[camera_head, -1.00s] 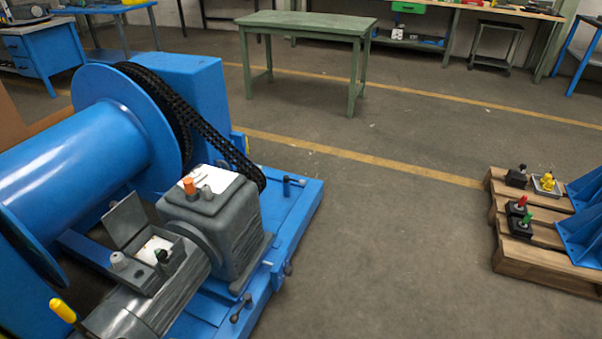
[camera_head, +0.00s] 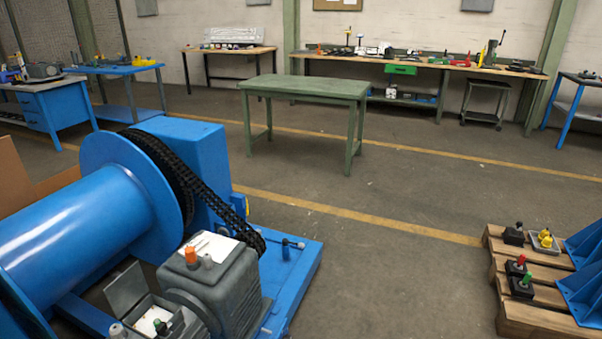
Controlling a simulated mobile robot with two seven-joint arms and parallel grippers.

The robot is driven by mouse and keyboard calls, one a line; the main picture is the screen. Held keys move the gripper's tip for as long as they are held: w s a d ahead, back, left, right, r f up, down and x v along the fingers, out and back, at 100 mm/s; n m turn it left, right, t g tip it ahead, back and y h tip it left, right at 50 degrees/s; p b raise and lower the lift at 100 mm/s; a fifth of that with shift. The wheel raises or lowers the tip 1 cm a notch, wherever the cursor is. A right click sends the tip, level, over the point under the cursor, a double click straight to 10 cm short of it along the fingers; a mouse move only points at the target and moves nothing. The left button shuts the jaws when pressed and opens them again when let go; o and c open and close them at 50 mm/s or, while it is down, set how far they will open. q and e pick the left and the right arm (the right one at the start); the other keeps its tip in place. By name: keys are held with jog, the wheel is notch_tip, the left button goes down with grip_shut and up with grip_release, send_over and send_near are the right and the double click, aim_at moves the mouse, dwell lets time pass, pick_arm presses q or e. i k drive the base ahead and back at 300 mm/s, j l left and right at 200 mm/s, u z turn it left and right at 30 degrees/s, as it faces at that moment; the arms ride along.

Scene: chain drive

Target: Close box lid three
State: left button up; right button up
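A small grey junction box (camera_head: 149,318) sits on top of the motor at the lower left, partly cut off by the bottom edge. Its lid (camera_head: 126,288) stands open, tilted up on the left side of the box. A pale interior shows inside, with a green-topped knob (camera_head: 160,326) and a grey knob (camera_head: 117,330) by it. No number is readable on the box, so I cannot tell if it is box three. Neither of my grippers is in view.
A grey gearbox (camera_head: 222,290) with an orange cap stands right of the box. The blue drum (camera_head: 85,235) and black chain (camera_head: 195,180) rise behind. A wooden pallet (camera_head: 535,318) is at right. A green table (camera_head: 305,88) stands farther back. Floor between is clear.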

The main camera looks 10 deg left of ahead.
aim_at(127, 288)
jog(key=u, duration=2.25)
jog(key=l+u, duration=0.25)
jog(key=u, duration=0.15)
jog(key=l+u, duration=0.65)
jog(key=u, duration=0.15)
jog(key=k+l+u, duration=0.1)
jog(key=l, duration=0.4)
jog(key=k+l+u, duration=0.15)
jog(key=l, duration=0.3)
jog(key=l+u, duration=0.1)
jog(key=l, duration=0.4)
jog(key=k, duration=0.05)
